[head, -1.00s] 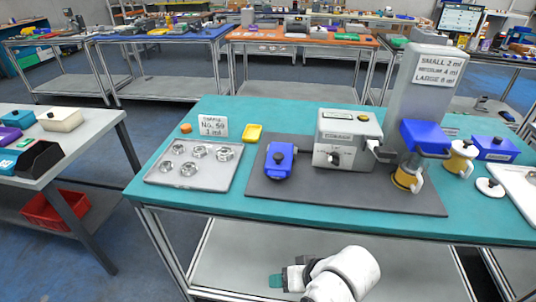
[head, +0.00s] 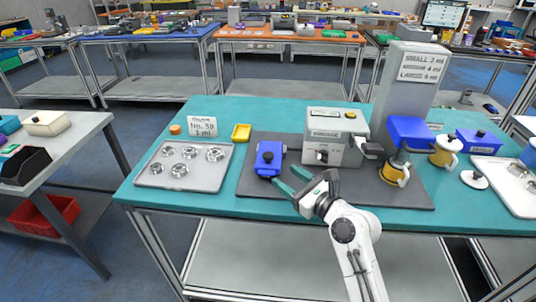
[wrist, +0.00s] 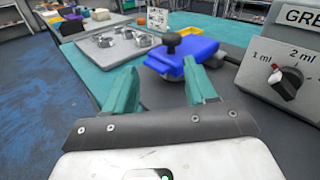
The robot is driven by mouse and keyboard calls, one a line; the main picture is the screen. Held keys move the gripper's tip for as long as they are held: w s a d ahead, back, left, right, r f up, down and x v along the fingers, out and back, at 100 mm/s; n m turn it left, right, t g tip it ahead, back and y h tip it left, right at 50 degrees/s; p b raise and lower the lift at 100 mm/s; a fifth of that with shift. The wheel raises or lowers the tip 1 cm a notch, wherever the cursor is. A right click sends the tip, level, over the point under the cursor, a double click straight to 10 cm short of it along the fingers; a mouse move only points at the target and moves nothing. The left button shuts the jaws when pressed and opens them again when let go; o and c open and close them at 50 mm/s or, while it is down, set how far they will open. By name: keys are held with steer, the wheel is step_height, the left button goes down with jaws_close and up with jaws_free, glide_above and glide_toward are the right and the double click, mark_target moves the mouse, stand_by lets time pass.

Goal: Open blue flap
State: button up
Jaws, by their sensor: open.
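A blue flap-like piece (head: 268,155) with a black knob lies on the dark grey mat. In the wrist view the blue piece (wrist: 186,56) is just ahead of my fingers, its black knob on the near left. It looks lowered flat; what is under it is hidden. My gripper (head: 291,180) is open and empty, its two teal fingers spread beside the blue piece's near right side. In the wrist view my gripper (wrist: 161,84) has the right fingertip overlapping the blue piece's edge; I cannot tell whether they touch.
A grey machine with a dial (head: 322,154) stands right of the blue piece. A tall grey dispenser (head: 406,85) with a blue part and yellow mug is farther right. A metal tray (head: 150,180) of round parts and a yellow dish (head: 241,132) are left.

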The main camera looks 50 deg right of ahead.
mark_target(268, 154)
steer(key=shift+d+r+m+h, duration=0.35)
steer(key=shift+d+m, duration=0.4)
steer(key=shift+m, duration=0.25)
steer(key=shift+w+r, duration=0.1)
steer(key=shift+w, duration=0.15)
steer(key=w, duration=0.3)
steer(key=w+d, duration=0.1)
steer(key=w, duration=0.2)
steer(key=w+p, duration=0.1)
steer(key=w, duration=0.3)
steer(key=shift+d, duration=0.15)
steer(key=shift+c, duration=0.4)
jaws_close()
